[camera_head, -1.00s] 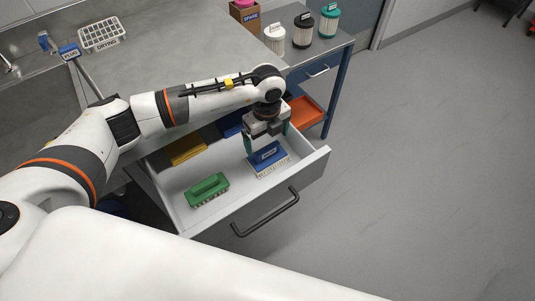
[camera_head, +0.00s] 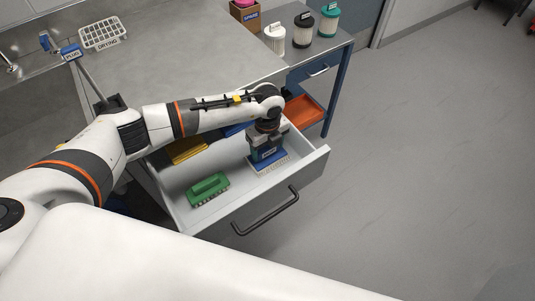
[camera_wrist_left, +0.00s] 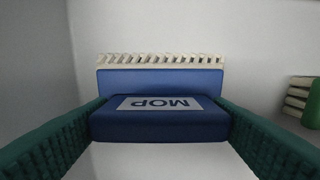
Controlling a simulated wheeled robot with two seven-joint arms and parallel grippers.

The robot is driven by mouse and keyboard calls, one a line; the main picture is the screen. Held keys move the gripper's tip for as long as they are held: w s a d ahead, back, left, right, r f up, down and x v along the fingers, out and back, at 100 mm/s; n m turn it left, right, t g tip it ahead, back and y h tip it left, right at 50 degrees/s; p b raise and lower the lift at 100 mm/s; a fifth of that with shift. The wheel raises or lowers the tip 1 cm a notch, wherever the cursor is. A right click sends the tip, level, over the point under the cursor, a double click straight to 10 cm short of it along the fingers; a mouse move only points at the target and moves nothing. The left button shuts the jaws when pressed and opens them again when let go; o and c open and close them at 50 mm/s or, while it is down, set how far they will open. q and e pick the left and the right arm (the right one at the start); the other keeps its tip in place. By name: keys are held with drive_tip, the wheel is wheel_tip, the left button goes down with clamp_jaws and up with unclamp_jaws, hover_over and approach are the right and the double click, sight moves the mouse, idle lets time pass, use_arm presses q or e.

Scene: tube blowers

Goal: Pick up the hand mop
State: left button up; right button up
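The hand mop (camera_head: 268,158) is a blue block with a pale fringe, lying in the open drawer (camera_head: 222,218). In the left wrist view its blue handle (camera_wrist_left: 160,130), labelled MOP, fills the centre, with the fringe beyond it. My left gripper (camera_head: 266,150) is down at the mop, one teal finger on each side of the handle. In the wrist view the fingers meet the handle's two sides with no clear gap. The mop appears to rest on the drawer floor. My right gripper is not in view.
A green brush (camera_head: 208,188) lies in the drawer's near part, and a yellow item (camera_head: 188,150) lies further back. The drawer's walls and black handle (camera_head: 266,212) bound the space. A counter (camera_head: 175,65) and a blue cart with an orange tray (camera_head: 304,110) stand behind.

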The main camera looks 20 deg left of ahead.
sight(268, 147)
use_arm(q)
drive_tip(key=shift+c, duration=1)
wheel_tip(268, 147, up, 10)
drive_tip(key=shift+r+b, duration=0.1)
drive_tip(key=shift+b, duration=0.2)
